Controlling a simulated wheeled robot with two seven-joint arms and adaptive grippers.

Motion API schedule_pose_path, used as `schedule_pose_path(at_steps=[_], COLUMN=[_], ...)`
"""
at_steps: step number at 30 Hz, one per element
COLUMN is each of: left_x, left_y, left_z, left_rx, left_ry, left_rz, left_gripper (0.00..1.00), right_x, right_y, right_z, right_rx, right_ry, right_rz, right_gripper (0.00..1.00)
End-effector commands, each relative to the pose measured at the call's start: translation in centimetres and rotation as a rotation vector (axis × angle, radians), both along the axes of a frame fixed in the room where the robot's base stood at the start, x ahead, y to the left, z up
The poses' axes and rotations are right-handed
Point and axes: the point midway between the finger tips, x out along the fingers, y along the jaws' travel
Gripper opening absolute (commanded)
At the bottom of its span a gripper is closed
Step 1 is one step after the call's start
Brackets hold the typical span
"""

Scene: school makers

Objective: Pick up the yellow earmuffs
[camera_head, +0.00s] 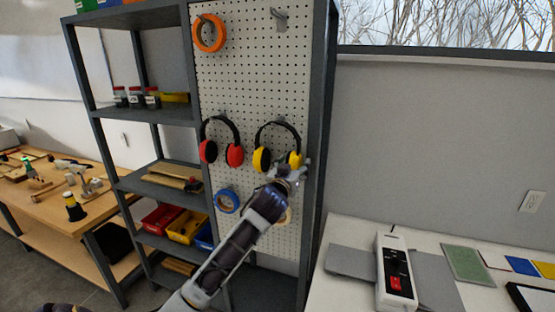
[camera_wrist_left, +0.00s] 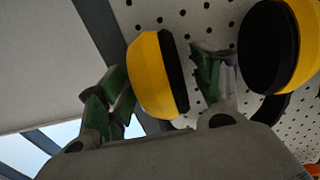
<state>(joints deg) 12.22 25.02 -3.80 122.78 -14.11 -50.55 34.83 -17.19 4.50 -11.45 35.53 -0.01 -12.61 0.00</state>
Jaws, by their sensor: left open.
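The yellow earmuffs (camera_head: 262,160) hang by their black headband on the white pegboard, with two yellow cups on black pads. My left gripper (camera_head: 293,171) is at their right cup and partly covers it. In the left wrist view, one yellow cup (camera_wrist_left: 156,74) lies between the two spread green-padded fingers of my left gripper (camera_wrist_left: 160,84). The fingers look open, and I cannot tell whether either touches the cup. The other yellow cup (camera_wrist_left: 288,45) is outside the fingers, to the right. My right gripper is not in view.
Red earmuffs (camera_head: 221,148) hang just left of the yellow ones. Orange tape (camera_head: 209,33) and blue tape (camera_head: 227,201) hang on the pegboard (camera_head: 250,80). The dark shelf frame (camera_head: 322,110) runs close to the right of my left gripper. A white table (camera_head: 350,290) stands at lower right.

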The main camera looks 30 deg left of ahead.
Motion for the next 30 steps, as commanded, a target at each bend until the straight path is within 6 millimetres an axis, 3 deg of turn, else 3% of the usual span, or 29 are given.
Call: schedule_pose_path(at_steps=[6, 20, 30], left_x=[0.99, 1.01, 1.0], left_y=[0.21, 0.21, 0.22], left_z=[0.02, -0.04, -0.04], left_rx=[0.001, 0.001, 0.0], left_ry=[0.0, 0.0, 0.0], left_rz=[-0.001, -0.001, -0.001], left_gripper=[0.66, 0.66, 0.24], right_x=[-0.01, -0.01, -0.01], right_y=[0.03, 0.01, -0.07], right_z=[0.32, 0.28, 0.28], right_rx=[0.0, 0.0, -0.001], right_ry=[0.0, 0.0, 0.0], right_rz=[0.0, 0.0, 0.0], right_gripper=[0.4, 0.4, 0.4])
